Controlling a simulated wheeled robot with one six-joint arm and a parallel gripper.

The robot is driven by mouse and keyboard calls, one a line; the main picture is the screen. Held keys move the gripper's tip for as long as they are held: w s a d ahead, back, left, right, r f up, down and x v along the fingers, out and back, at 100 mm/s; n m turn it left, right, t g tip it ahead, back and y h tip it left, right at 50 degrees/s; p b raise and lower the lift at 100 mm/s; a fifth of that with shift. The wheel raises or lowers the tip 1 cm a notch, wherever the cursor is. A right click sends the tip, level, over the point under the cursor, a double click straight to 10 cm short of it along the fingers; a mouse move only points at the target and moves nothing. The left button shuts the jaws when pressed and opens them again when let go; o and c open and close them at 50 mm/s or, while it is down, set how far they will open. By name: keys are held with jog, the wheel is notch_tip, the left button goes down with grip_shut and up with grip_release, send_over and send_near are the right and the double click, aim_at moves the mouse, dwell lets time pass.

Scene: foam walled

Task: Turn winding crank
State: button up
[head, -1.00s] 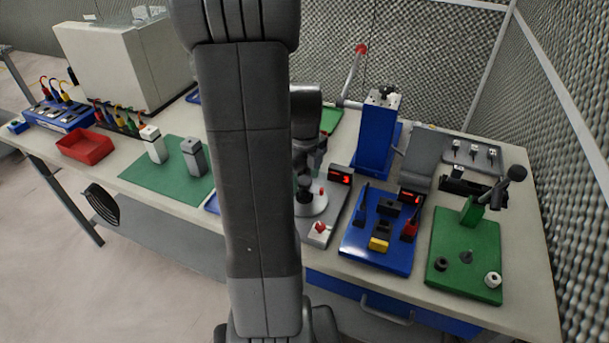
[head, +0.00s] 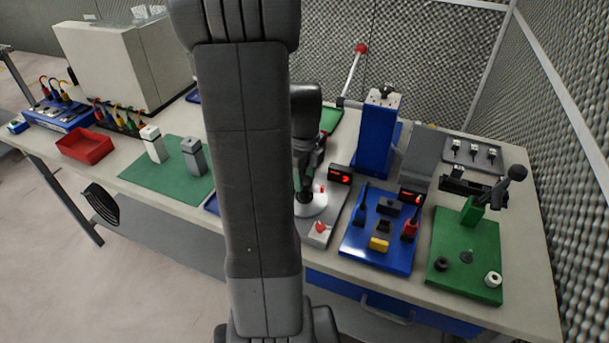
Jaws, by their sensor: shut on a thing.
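The winding crank unit is a grey plate (head: 330,222) in the head view, just right of my arm. It carries a white round disc (head: 315,208), a small display (head: 340,174) with red digits, and a red button on a white block (head: 320,230). A dark upright handle stands on the disc. My gripper (head: 307,184) points down over the disc and is shut on the crank handle. My arm hides the left part of the unit, and the fingers' contact is too small to see clearly.
A blue board (head: 378,258) with a second display and a green board (head: 484,256) lie to the right. A tall blue press (head: 374,140) with a red-knobbed lever stands behind. A green mat (head: 140,182) and a red tray (head: 84,155) lie left. Walls close the back and right.

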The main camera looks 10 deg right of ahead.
jog(key=shift+n, duration=3.6)
jog(key=shift+n+b, duration=0.3)
jog(key=shift+n, duration=24.6)
